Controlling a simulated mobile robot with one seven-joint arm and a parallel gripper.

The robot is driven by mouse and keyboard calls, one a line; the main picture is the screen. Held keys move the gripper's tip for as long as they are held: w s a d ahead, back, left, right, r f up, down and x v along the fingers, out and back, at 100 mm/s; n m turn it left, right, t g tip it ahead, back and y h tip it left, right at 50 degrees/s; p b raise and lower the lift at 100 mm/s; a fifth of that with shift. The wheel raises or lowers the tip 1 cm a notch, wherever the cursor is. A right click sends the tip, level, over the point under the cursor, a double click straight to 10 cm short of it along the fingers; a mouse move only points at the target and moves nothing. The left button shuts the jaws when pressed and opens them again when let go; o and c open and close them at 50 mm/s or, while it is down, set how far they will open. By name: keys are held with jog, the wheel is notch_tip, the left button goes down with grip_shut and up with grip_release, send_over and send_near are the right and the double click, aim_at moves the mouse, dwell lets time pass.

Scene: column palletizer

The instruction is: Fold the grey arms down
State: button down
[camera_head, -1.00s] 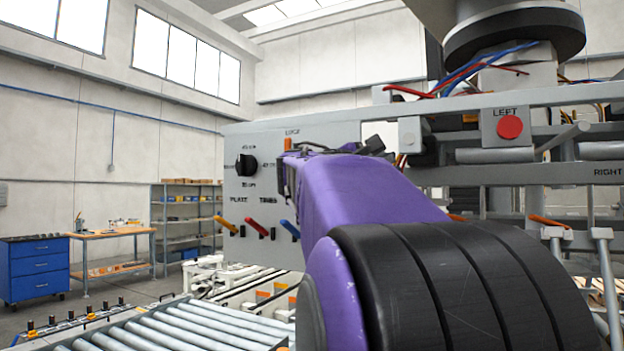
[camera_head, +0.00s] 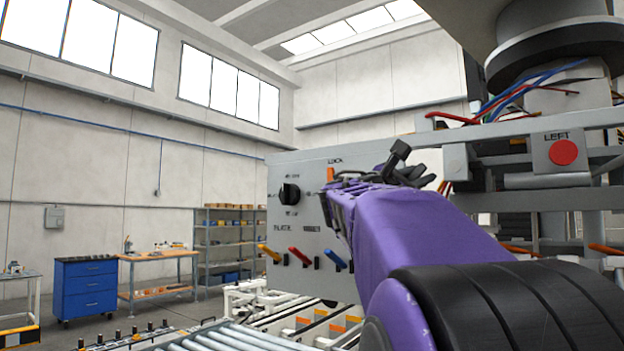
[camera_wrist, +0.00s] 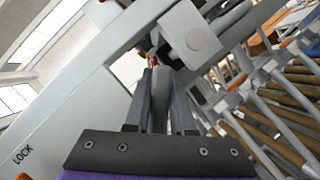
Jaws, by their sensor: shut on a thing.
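My gripper (camera_wrist: 160,100) is shut on a grey rounded bar or lever (camera_wrist: 161,92), which shows between its two dark fingers in the wrist view. In the head view my purple arm reaches to the grey panel (camera_head: 310,165), and my gripper (camera_head: 400,165) is beside its right part, its hold mostly hidden.
The panel carries a black knob (camera_head: 290,193), an orange LOCK piece and yellow, red and blue levers (camera_head: 300,256). A red LEFT button (camera_head: 563,152) is on the frame at right. Rollers (camera_head: 235,338) lie low in front.

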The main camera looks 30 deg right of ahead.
jog(key=c, duration=0.8)
grip_release()
jog(key=shift+o, duration=0.2)
